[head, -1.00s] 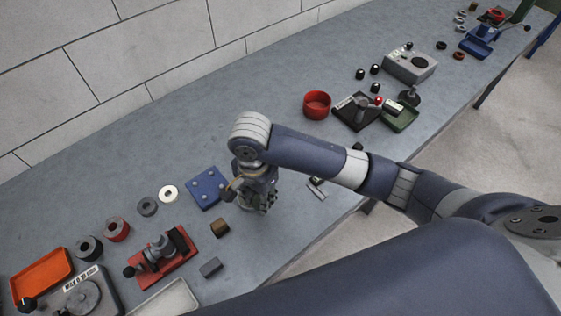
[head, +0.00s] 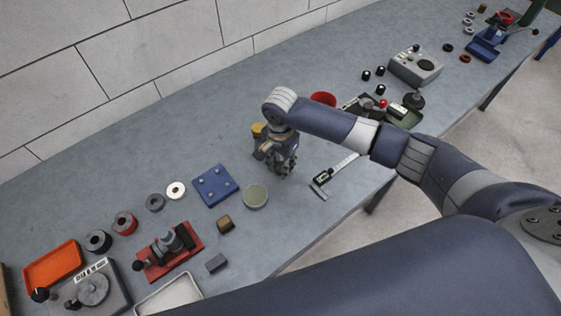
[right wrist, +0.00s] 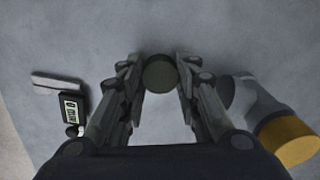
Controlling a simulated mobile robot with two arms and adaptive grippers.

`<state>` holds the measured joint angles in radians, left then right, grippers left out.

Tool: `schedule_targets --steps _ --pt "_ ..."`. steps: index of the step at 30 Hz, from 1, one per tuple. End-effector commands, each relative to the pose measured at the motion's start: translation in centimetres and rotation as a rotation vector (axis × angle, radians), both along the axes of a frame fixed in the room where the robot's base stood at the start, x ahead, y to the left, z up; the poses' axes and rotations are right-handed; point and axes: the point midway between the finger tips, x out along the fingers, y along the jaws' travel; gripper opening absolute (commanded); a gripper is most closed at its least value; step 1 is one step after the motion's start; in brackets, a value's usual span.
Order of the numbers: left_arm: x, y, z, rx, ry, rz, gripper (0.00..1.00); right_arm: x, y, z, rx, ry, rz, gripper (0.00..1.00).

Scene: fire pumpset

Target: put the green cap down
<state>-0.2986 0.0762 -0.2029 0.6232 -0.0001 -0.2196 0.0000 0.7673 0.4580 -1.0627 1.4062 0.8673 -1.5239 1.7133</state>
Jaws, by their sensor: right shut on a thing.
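My right gripper (head: 281,170) points down low over the bench, right of the blue plate. In the right wrist view, its fingers (right wrist: 160,76) are closed on the green cap (right wrist: 160,73), a small dark-green disc seen from above. In the head view the fingers hide the cap. I cannot tell whether the cap touches the bench. A round grey-green pad with a pale rim (head: 256,196) lies on the bench, left of and nearer than the gripper. My left gripper is not in view.
A yellow-topped grey thing (head: 258,130) stands close beside my gripper; it also shows in the right wrist view (right wrist: 285,140). A digital caliper (head: 335,174) lies to the right.

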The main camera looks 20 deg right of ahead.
Motion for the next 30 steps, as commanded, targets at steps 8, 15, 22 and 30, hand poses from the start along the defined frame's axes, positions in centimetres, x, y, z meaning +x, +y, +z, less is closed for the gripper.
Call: schedule_targets --steps 8,15,22,30 --pt "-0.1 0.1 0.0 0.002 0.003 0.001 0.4 0.0 0.0 -0.1 0.0 0.0 0.0 0.01" --pt "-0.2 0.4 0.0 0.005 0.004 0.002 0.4 0.0 0.0 -0.3 0.0 0.0 0.0 0.5" --pt "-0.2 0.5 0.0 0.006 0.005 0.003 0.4 0.0 0.0 -0.3 0.0 0.0 0.0 0.5" --pt "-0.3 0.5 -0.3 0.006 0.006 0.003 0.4 0.1 0.0 2.6 0.002 -0.004 0.0 0.5"
